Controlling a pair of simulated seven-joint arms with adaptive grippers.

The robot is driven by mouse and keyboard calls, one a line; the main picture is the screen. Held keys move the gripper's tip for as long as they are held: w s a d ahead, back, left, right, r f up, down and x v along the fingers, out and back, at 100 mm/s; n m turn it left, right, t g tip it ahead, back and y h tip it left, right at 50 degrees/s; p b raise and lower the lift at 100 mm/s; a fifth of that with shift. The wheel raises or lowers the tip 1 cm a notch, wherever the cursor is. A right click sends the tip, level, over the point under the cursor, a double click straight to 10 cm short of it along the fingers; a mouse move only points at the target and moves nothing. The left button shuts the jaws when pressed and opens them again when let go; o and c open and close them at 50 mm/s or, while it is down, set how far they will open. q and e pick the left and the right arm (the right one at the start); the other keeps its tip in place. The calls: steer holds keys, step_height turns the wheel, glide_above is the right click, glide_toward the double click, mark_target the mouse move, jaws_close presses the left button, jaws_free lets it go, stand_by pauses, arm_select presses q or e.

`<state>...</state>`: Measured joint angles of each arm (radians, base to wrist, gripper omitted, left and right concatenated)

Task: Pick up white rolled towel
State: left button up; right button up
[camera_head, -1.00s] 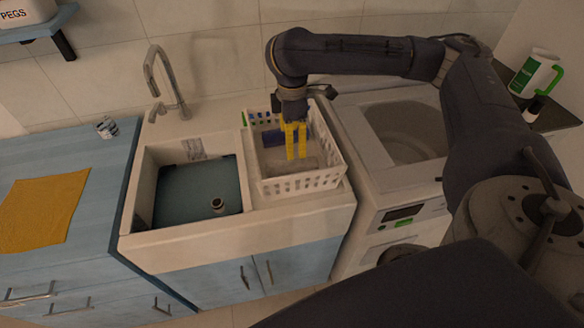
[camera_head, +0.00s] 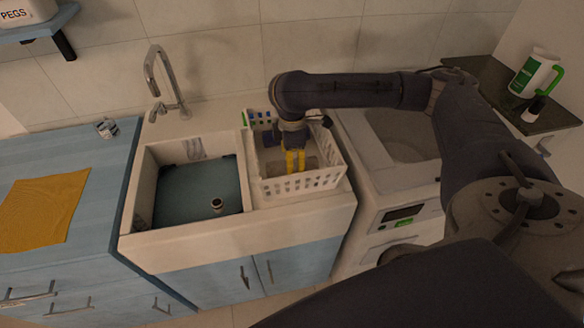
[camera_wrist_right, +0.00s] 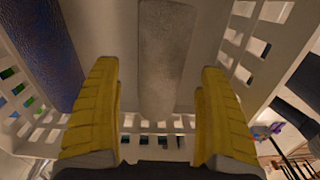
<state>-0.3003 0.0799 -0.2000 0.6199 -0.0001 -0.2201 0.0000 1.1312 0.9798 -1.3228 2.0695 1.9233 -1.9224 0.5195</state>
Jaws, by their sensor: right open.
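The white rolled towel (camera_wrist_right: 165,50) lies in the white basket and looks pale grey in the right wrist view. It runs lengthwise between my yellow fingers, with a gap to each side. My right gripper (camera_wrist_right: 158,78) is open and empty above the towel. In the head view, my right gripper (camera_head: 294,161) is down inside the basket, below the rim of its far side. The towel is hard to make out there behind the gripper and in shadow. My left gripper is not in view.
The white perforated basket (camera_head: 300,184) stands between the sink (camera_head: 190,222) and the washing machine (camera_head: 405,190). A blue rolled towel (camera_wrist_right: 45,45) lies along the basket's left side in the wrist view. The basket walls are close around my fingers.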

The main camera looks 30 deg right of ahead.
steer(key=shift+f, duration=1.25)
steer(key=c, duration=1.4)
steer(key=shift+r, duration=0.1)
